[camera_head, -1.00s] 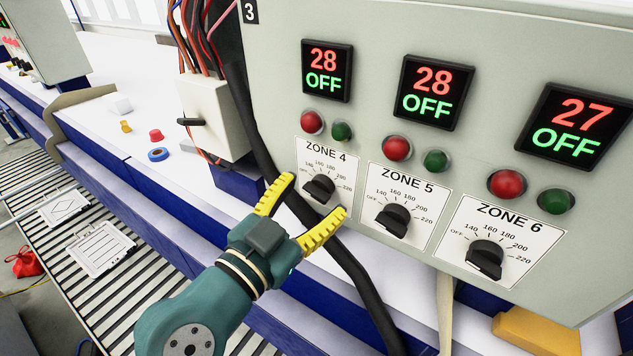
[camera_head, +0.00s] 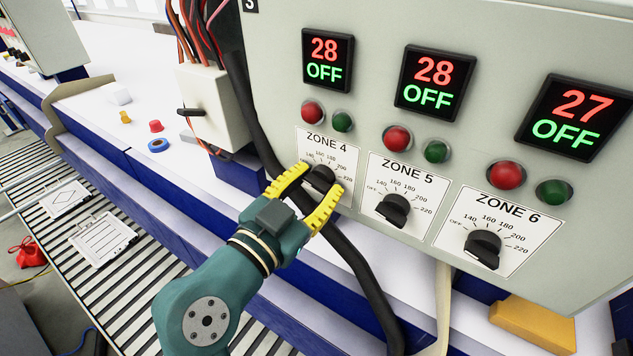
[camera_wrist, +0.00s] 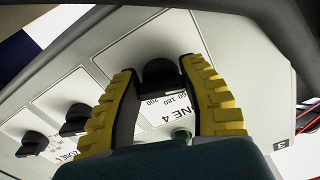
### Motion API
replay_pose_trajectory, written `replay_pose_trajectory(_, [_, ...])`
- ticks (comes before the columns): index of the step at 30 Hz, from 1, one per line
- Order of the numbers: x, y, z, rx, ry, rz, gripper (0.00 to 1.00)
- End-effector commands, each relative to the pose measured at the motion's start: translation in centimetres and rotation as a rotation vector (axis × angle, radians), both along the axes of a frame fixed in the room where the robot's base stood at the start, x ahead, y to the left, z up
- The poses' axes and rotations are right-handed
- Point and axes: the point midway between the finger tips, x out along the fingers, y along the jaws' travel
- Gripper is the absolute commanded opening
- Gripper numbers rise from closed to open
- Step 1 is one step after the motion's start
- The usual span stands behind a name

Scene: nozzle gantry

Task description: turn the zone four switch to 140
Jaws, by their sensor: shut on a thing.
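The zone four switch (camera_head: 320,178) is a black rotary knob on a white label with a scale reading OFF, 140, 160, 180, 200 and 220. My gripper (camera_head: 306,190) has its yellow ribbed fingers on both sides of this knob, shut on it. In the wrist view the knob (camera_wrist: 159,74) sits between the two fingertips of my gripper (camera_wrist: 157,80). The fingers hide part of the scale, so I cannot tell exactly where the pointer stands. The zone four display (camera_head: 327,62) reads 28 in red and OFF in green.
The zone five knob (camera_head: 393,209) and zone six knob (camera_head: 483,246) are to the right on the same grey panel. A thick black cable (camera_head: 350,258) hangs just below my gripper. A white box (camera_head: 212,105) with wires is at the left.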

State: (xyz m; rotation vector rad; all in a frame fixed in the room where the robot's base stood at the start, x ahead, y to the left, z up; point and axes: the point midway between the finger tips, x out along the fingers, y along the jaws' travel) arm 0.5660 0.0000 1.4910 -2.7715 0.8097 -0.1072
Motion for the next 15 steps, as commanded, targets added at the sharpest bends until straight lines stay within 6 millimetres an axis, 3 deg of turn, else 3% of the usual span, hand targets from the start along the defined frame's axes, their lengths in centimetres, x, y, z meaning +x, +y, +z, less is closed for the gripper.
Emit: replay_pose_trajectory(15, [0.08, 0.05, -0.81, 0.185, -0.119, 0.000, 0.07])
